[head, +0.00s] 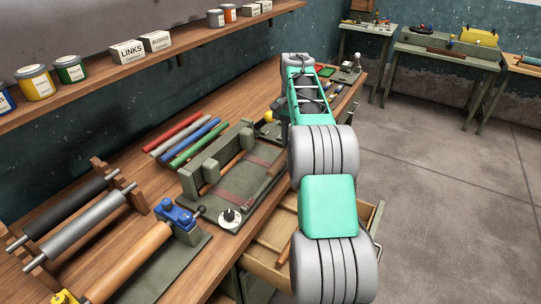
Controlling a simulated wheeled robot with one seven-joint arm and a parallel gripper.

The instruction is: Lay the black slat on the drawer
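The drawer (262,270) is pulled open below the front edge of the bench, at the lower middle of the head view. Its wooden inside shows in part, and a brown stick-like piece (285,250) shows at its edge by my arm. My arm crosses in front of the drawer and reaches over the far part of the bench. My gripper is hidden behind the arm's links, so its fingers and anything in them do not show. I cannot pick out a black slat; small dark pieces (338,89) at the bench's far end are too small to tell.
On the bench (210,270) are a grey-green clamp fixture (218,160), red (172,133), blue and green rods, a rack with black (70,213) and grey rollers, and a blue vise (178,217). A shelf (120,72) with cans runs above. The floor at right is clear.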

